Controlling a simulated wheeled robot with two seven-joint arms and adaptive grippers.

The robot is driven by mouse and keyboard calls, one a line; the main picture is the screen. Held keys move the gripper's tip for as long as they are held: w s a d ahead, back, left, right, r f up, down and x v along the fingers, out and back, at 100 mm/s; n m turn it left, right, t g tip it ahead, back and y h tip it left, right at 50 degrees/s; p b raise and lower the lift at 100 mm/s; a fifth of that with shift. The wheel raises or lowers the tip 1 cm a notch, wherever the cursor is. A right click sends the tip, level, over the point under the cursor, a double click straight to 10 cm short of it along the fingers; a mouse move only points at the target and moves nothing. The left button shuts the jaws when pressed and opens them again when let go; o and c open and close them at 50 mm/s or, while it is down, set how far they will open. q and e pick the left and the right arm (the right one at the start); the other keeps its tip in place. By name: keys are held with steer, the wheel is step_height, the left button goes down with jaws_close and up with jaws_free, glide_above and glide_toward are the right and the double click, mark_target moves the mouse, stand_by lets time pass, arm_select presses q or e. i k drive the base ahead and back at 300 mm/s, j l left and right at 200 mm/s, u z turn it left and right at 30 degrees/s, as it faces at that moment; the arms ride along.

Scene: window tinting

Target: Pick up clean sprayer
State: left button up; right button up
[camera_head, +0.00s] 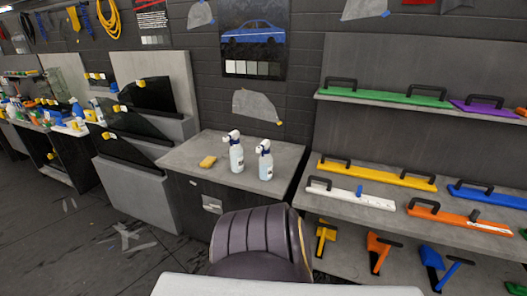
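Two spray bottles with white trigger heads and pale bodies stand upright side by side on a grey-topped cabinet. The left sprayer (236,155) is a little farther back than the right sprayer (265,162). Both have labels, too small to read, so I cannot tell which is the clean one. Neither of my grippers shows in the head view.
A yellow sponge (208,162) lies on the cabinet top (185,157) left of the sprayers. A dark padded chair (258,245) stands in front of the cabinet. A pale surface (285,286) fills the bottom edge. Shelves with coloured tools (380,173) stand right; cluttered benches stand left.

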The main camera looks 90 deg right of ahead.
mark_target(266, 162)
steer(key=l+z, duration=0.4)
steer(key=i+l+z, duration=0.1)
steer(key=l+z, duration=0.3)
steer(key=l, duration=0.15)
steer(key=l+z, duration=0.6)
steer(key=z, duration=0.25)
